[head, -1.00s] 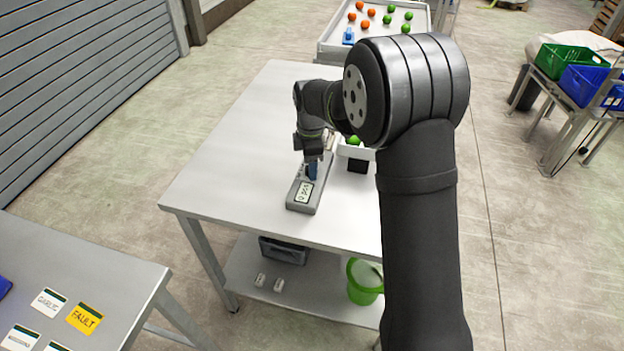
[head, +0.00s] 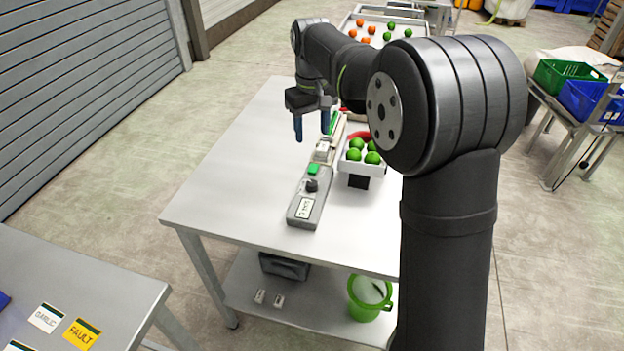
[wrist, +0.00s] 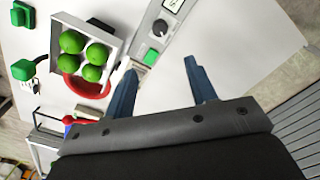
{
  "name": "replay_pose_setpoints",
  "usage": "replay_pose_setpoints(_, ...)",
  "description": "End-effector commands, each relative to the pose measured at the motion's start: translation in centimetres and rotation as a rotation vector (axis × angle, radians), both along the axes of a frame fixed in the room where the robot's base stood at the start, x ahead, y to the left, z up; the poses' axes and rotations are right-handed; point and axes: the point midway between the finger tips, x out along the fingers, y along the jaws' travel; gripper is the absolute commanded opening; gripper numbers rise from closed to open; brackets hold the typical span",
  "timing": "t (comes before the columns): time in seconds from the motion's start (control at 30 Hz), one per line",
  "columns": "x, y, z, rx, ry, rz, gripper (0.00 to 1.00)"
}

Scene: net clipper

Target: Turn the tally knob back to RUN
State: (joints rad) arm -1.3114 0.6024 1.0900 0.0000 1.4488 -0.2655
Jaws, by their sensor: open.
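The net clipper (head: 299,215) is a long grey unit lying on the white table. Its black tally knob (head: 312,185) stands between a green button (head: 313,169) and a white label or display (head: 304,208). The knob (wrist: 160,27) also shows at the top of the wrist view, beyond the fingertips; its setting is too small to read. My gripper (head: 313,130) is open and empty, with blue fingers pointing down, raised near the clipper's far part and apart from the knob. In the wrist view, its fingers (wrist: 161,68) are spread, with nothing between them.
A white tray (head: 360,169) with several green balls stands right of the clipper, with a red ring-shaped thing behind it. The table (head: 215,180) is bare on the left. A green bucket (head: 367,309) sits on the lower shelf.

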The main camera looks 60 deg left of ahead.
Motion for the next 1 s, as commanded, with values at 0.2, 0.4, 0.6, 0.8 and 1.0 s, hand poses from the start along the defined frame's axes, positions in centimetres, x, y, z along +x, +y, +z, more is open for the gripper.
replay_pose_setpoints(0.2, 0.0, -0.1, -0.3, -0.003, 0.001, -0.054, 0.51)
replay_pose_setpoints(0.4, 0.0, -0.2, -3.9, -0.004, 0.001, -0.052, 0.51)
replay_pose_setpoints(0.6, -0.1, -0.2, -8.4, -0.005, 0.001, -0.051, 0.51)
replay_pose_setpoints(0.8, 0.0, -0.1, -12.6, -0.003, 0.001, -0.05, 0.51)
replay_pose_setpoints(1.0, 0.0, -0.1, -15.5, -0.001, 0.0, -0.05, 0.51)
